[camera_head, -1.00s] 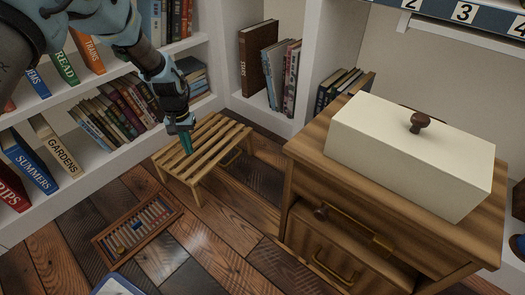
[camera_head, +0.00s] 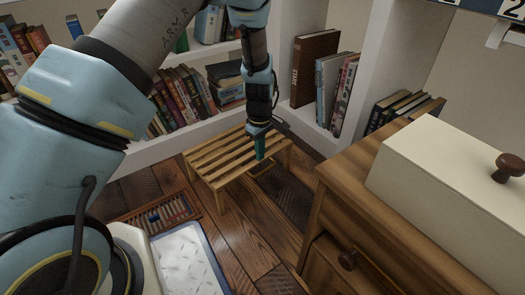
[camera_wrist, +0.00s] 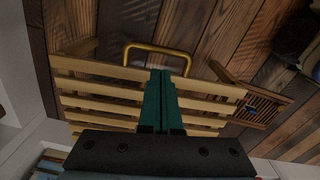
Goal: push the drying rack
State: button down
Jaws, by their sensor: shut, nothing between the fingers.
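The drying rack (camera_head: 222,163) is a low, pale wooden slatted stand on the plank floor, in front of the bookshelf. A brass loop handle (camera_wrist: 158,48) sticks out from one side of it. My gripper (camera_head: 260,154) points down at the handle side of the rack, with its green fingers together and empty. In the wrist view, the fingers (camera_wrist: 162,74) overlap the slats (camera_wrist: 98,88), with their tips just short of the handle. I cannot tell whether they touch the rack. The gripper body hides part of the slats.
A wooden cabinet (camera_head: 330,205) with a cream lidded box (camera_head: 440,175) stands at the right. Bookshelves (camera_head: 170,148) run behind the rack. Bare planks lie between rack and cabinet.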

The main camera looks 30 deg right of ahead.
aim_at(264, 170)
notch_tip(264, 170, down, 6)
jog(key=b, duration=0.2)
jog(key=shift+w+b, duration=0.1)
jog(key=shift+b, duration=0.2)
jog(key=shift+r, duration=0.1)
jog(key=shift+s+d+r+p, duration=0.1)
jog(key=shift+s+p, duration=0.35)
jog(key=shift+p, duration=0.2)
jog(key=shift+s+d+r+p, duration=0.1)
jog(key=shift+s+p, duration=0.3)
jog(key=shift+p, duration=0.2)
jog(key=shift+s+f, duration=0.2)
jog(key=shift+f, duration=0.05)
jog(key=shift+r, duration=0.1)
